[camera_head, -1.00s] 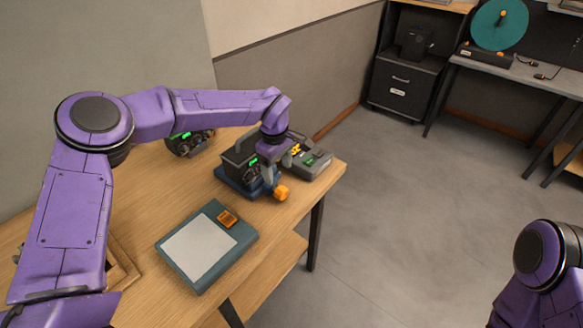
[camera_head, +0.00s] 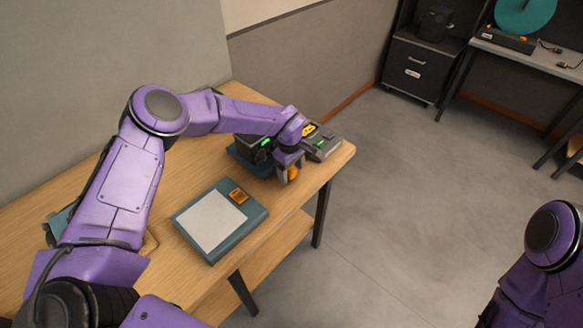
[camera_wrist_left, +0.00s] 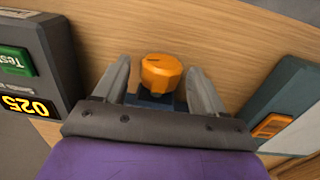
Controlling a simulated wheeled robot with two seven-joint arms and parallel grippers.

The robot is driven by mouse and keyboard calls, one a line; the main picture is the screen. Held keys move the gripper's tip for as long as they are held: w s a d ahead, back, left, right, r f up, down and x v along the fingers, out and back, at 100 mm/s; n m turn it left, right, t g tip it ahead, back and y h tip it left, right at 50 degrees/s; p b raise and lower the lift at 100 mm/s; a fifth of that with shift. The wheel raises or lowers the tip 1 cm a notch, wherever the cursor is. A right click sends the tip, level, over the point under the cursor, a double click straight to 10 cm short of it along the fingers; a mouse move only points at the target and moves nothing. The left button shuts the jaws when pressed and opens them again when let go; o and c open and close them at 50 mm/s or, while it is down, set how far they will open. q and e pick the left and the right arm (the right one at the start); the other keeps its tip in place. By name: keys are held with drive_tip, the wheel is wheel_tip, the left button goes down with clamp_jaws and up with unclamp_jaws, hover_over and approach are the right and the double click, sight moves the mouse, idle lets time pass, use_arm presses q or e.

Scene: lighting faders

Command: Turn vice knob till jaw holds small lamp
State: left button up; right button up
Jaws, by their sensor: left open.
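The orange vice knob (camera_head: 293,173) is at the front of a dark blue base (camera_head: 246,161), near the table's right end. A black block with a green light (camera_head: 252,148) stands on that base, partly behind my arm. My left gripper (camera_head: 289,171) is at the knob. In the left wrist view the knob (camera_wrist_left: 161,73) lies between the two spread fingers, with a gap on each side. The vice jaw and small lamp cannot be made out clearly. My right gripper is out of view; only part of my right arm shows.
A grey box with a yellow display (camera_head: 323,146) stands close to the right of my left gripper; it also shows in the left wrist view (camera_wrist_left: 52,62). A teal pad (camera_head: 233,243) lies in front. The wooden table (camera_head: 205,168) has bare room between.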

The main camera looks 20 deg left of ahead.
use_arm(q)
drive_tip(key=shift+s+r, duration=0.15)
drive_tip(key=shift+s, duration=0.05)
drive_tip(key=c, duration=0.4)
drive_tip(key=shift+w, duration=0.1)
drive_tip(key=c, duration=0.7)
drive_tip(key=shift+o, duration=0.2)
drive_tip(key=shift+f+b, duration=0.3)
drive_tip(key=shift+b, duration=0.1)
drive_tip(key=g+b, duration=0.1)
drive_tip(key=g+y+b, duration=0.1)
drive_tip(key=b, duration=0.1)
drive_tip(key=g+b, duration=0.1)
drive_tip(key=shift+w+f+b, duration=0.3)
drive_tip(key=shift+w, duration=0.05)
drive_tip(key=shift+d+r+g+y+b, duration=0.15)
drive_tip(key=shift+r+g+y+b, duration=0.15)
drive_tip(key=shift+g+b, duration=0.3)
